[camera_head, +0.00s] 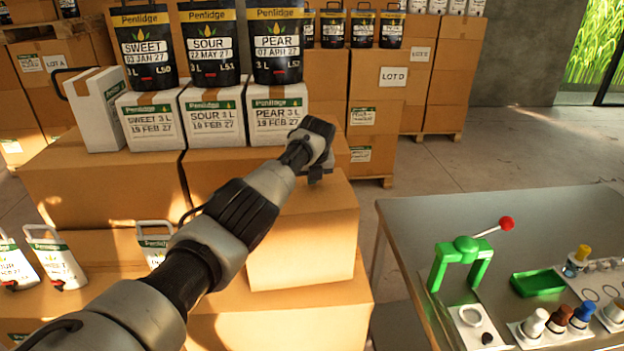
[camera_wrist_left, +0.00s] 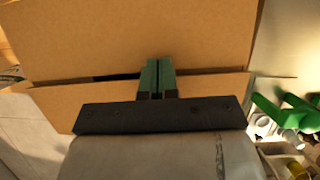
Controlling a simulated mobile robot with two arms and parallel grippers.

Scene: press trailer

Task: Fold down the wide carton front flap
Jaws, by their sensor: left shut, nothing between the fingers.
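A wide brown carton (camera_head: 305,235) stands in the middle of the head view, with its top partly under my left arm. In the left wrist view a broad cardboard panel (camera_wrist_left: 140,35) fills the top, and a narrower cardboard strip (camera_wrist_left: 215,88) lies below it, with a dark gap between them at the left. I cannot tell for sure which is the front flap. My left gripper (camera_head: 317,172) is over the carton's top; in the wrist view its green fingers (camera_wrist_left: 158,75) are together and empty, across the seam. Contact is unclear. My right gripper is not in view.
White boxes (camera_head: 212,118) and black pouches (camera_head: 210,45) stand on cartons behind. At right, a grey table (camera_head: 440,215) holds a green press (camera_head: 465,255) with a red-knobbed lever, a green tray (camera_head: 537,283) and several bottles. Floor behind the table is clear.

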